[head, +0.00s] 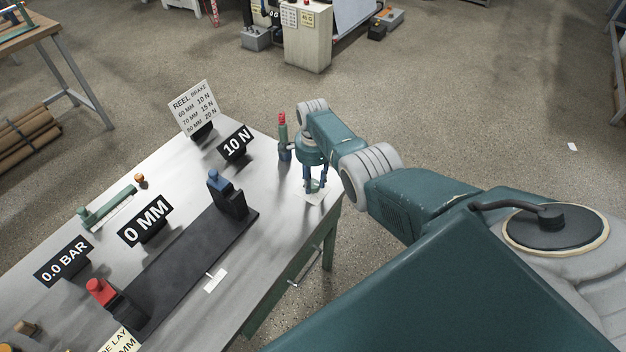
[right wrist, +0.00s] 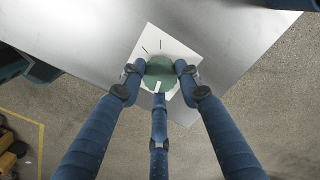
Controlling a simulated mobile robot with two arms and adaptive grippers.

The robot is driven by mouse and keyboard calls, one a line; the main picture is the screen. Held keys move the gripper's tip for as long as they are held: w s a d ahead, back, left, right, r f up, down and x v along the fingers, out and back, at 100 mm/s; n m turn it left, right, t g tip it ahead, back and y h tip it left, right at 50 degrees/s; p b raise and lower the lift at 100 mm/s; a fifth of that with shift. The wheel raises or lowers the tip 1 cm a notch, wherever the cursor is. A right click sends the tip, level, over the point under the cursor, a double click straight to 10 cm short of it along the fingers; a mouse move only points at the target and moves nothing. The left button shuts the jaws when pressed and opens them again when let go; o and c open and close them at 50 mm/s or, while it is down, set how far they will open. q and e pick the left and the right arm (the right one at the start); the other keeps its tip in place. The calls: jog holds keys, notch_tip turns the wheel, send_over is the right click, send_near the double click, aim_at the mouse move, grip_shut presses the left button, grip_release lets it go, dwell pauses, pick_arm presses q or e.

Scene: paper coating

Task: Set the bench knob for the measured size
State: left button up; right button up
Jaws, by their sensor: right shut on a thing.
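The bench knob (right wrist: 160,68) is a round green knob with a white mark, on a white dial plate (right wrist: 150,38) with dark ticks in the right wrist view. My right gripper (right wrist: 159,78) has its blue fingers closed around it. In the head view, my right gripper (head: 315,183) points down at the bench's right corner, hiding most of the knob. A black sign (head: 236,143) reads 10 N. The size sign (head: 145,222) reads 0 MM. The white reel brake card (head: 194,108) lists 60 MM 10 N, 70 MM 15 N and 80 MM 20 N.
A dark measuring base (head: 180,262) carries a blue-topped block (head: 228,195) and a red-topped block (head: 106,297). A red-and-green post (head: 283,135) stands close behind my right gripper. A 0.0 BAR sign (head: 64,262) and a green lever (head: 108,208) are at left.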

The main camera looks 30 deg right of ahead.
aim_at(313, 184)
jog(key=shift+w+m, duration=0.1)
jog(key=shift+m, duration=0.5)
jog(key=o, duration=1.2)
jog(key=shift+c, duration=0.2)
jog(key=shift+r, duration=0.85)
notch_tip(313, 184, up, 10)
jog(key=shift+r, duration=0.2)
